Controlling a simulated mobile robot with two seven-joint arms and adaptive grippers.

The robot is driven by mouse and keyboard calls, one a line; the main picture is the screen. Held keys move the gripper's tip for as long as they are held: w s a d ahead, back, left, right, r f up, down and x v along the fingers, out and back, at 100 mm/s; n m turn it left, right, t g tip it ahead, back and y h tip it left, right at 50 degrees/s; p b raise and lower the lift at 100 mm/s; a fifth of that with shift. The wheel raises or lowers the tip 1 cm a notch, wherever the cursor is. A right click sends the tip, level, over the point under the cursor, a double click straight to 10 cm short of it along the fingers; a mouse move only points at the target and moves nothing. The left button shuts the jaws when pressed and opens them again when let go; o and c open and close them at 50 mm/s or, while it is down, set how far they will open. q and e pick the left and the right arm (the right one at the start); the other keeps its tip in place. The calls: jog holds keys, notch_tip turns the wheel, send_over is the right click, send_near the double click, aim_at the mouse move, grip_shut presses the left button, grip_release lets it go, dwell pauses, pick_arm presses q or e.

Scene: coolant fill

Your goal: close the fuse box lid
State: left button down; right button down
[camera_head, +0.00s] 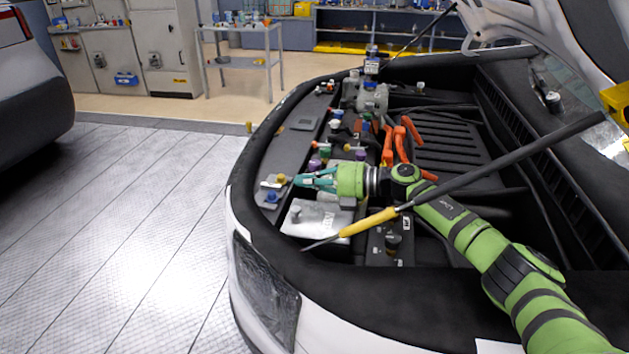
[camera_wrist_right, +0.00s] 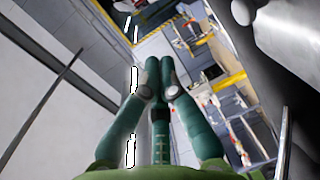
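My right gripper (camera_head: 300,182) reaches in from the right over the front of the engine bay. Its teal fingers converge, and in the right wrist view the fingertips (camera_wrist_right: 160,64) meet with nothing visible between them. Below it in the head view is a light grey box (camera_head: 318,218) with a flat top. I cannot tell for sure whether this is the fuse box or whether its lid is open. The gripper appears above the box's far edge; contact cannot be told. No fuse box lid is clear in the right wrist view. My left gripper is not in view.
A prop rod with a yellow grip (camera_head: 369,222) crosses the bay in front of my right arm. Orange hoses (camera_head: 388,147) and several coloured caps crowd the bay. The raised hood (camera_head: 535,22) hangs at upper right. The floor (camera_head: 130,230) at left is clear.

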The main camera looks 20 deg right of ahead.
jog(key=shift+w+a+f, duration=0.15)
jog(key=shift+a+f, duration=0.05)
jog(key=shift+f, duration=0.05)
dwell(0.3)
jog(key=shift+d, duration=0.1)
jog(key=v, duration=1.2)
